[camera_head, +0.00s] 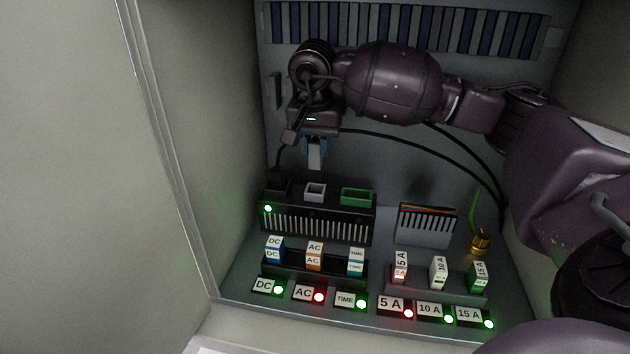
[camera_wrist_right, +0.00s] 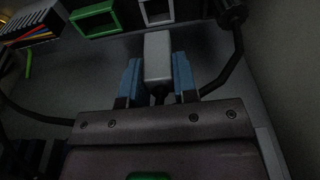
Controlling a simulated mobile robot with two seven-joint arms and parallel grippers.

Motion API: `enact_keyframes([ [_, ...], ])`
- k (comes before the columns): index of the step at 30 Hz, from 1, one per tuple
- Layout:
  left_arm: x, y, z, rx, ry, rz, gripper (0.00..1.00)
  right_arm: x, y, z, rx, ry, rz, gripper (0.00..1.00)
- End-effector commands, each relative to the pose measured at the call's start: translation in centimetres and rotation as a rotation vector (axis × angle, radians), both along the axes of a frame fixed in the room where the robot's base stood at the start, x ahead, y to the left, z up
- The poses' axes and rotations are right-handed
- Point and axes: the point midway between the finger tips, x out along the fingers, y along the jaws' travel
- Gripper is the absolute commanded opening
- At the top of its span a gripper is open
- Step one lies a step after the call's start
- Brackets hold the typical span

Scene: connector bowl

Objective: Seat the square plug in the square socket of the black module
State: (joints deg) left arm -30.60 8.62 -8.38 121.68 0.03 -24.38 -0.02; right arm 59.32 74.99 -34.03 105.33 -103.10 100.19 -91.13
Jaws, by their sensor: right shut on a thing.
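The black module (camera_head: 318,222) stands at the back left of the cabinet floor, its ribbed front facing me. The square socket (camera_head: 315,191) is a light grey open frame on its top; it also shows at the top of the right wrist view (camera_wrist_right: 158,12). My right gripper (camera_head: 313,146) is shut on the light grey square plug (camera_head: 316,160). In the right wrist view the plug (camera_wrist_right: 157,58) sits between the blue fingertips (camera_wrist_right: 156,80). The plug is above the module, apart from the socket, roughly over it in the head view. My left gripper is not in view.
A green rectangular socket (camera_head: 356,196) is right of the square one; a black connector (camera_head: 278,186) is at its left. Black cables loop behind. A grey ribbed module (camera_head: 425,226), a brass fitting (camera_head: 479,240) and labelled switches stand nearby. Cabinet walls enclose the space.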

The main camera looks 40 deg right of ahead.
Motion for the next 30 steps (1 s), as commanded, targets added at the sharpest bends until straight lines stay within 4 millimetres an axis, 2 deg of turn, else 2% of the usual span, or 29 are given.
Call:
enact_keyframes([
  [1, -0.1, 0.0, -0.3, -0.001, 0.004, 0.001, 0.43, 0.0, 0.0, -1.3, 0.001, 0.008, 0.0, 0.04],
  [4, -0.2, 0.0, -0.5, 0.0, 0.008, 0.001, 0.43, 0.0, 0.0, -2.9, 0.0, 0.006, 0.0, 0.04],
  [11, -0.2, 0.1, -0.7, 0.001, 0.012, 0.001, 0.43, 0.0, 0.0, -4.7, 0.0, 0.003, 0.001, 0.04],
  [17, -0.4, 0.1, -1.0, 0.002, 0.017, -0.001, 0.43, 0.0, 0.0, -7.3, 0.001, 0.005, 0.001, 0.04],
  [30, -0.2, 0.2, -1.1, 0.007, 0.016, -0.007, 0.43, 0.0, 0.0, -7.9, 0.0, 0.003, 0.001, 0.04],
])
